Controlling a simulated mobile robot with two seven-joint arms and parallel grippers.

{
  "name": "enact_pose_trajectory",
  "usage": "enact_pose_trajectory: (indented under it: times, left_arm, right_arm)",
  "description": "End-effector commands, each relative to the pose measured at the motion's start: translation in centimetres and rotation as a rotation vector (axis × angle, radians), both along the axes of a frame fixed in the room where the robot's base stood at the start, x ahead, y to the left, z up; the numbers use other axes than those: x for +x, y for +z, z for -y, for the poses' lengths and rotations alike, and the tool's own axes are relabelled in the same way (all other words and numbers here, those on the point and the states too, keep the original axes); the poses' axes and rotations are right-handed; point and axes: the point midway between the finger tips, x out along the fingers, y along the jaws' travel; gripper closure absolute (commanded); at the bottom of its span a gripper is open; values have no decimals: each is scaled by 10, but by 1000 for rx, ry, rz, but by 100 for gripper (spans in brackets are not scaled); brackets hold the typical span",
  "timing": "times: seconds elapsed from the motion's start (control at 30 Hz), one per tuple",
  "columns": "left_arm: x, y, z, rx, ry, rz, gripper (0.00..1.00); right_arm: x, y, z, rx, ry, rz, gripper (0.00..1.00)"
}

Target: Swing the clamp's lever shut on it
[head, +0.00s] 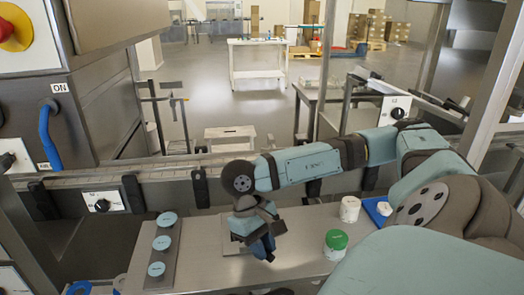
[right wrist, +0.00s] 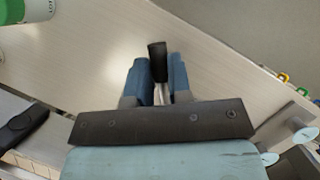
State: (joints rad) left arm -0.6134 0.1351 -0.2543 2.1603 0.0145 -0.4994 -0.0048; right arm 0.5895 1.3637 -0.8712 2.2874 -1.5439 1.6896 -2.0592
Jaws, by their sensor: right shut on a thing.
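My right gripper (head: 262,247) points down over the metal worktop in the head view. In the right wrist view its two blue fingers (right wrist: 156,82) are shut on a black-tipped lever (right wrist: 157,62), with a metal part showing between the fingers. I take this for the clamp's lever. My left gripper does not show.
A green-lidded jar (head: 335,243) and a white jar (head: 349,209) stand right of the gripper, near a blue tray (head: 370,207). A dark bar with teal-topped discs (head: 161,243) lies to the left. A rail with black brackets (head: 133,193) runs behind the worktop (head: 205,262).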

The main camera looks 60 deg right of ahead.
Motion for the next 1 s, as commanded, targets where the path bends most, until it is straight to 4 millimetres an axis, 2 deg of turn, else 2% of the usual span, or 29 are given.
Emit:
enact_pose_trajectory:
  times: [0.03,0.07,0.13,0.17,0.43,0.57,0.67,1.0]
  left_arm:
    - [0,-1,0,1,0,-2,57]
    - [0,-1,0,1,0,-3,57]
    - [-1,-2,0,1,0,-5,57]
    - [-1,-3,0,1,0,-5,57]
    - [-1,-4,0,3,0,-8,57]
    - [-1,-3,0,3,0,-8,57]
    - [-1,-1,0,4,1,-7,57]
    - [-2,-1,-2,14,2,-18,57]
  right_arm:
    - [0,1,1,-1,0,1,100]
    - [0,1,1,-1,0,1,74]
    - [0,0,1,-1,-1,1,58]
    - [0,0,1,-1,-1,1,56]
    - [1,1,0,-1,-1,1,56]
    - [5,10,1,-1,-1,2,56]
    - [11,25,2,-1,-1,4,56]
    - [40,96,6,1,-1,4,56]
